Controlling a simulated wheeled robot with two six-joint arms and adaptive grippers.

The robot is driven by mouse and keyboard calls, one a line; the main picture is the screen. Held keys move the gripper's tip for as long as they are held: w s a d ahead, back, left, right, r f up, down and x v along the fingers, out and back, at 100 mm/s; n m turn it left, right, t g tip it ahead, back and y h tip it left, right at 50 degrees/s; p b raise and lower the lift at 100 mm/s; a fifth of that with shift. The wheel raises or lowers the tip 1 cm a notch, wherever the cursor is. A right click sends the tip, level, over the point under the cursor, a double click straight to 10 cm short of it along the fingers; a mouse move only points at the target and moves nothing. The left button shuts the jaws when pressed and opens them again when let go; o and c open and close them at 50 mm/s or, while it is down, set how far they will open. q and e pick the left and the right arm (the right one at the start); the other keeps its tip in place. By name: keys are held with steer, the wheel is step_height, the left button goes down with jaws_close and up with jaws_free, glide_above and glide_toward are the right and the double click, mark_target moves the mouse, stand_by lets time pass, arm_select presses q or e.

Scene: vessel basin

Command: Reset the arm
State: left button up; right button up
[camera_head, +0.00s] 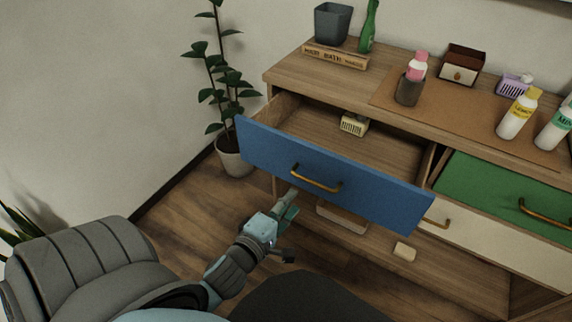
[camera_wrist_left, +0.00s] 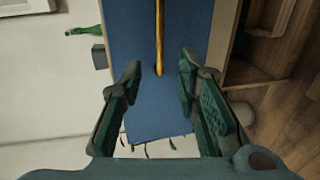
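My left gripper (camera_head: 288,207) is in front of the blue drawer, below its brass handle (camera_head: 316,179), and looks clear of it. In the left wrist view its two green fingers (camera_wrist_left: 160,66) are apart with nothing between them. The blue drawer front (camera_head: 375,196) stands pulled out from the wooden cabinet; the front (camera_wrist_left: 145,105) and the handle (camera_wrist_left: 159,35) also show beyond the fingers in the wrist view. My right gripper is not in view.
A potted plant (camera_head: 234,158) stands left of the cabinet. Bottles (camera_head: 518,115) and boxes stand on top. Open floor lies left of my gripper.

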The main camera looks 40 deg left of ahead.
arm_select(q)
steer(key=shift+s+r, duration=0.15)
steer(key=shift+s, duration=0.35)
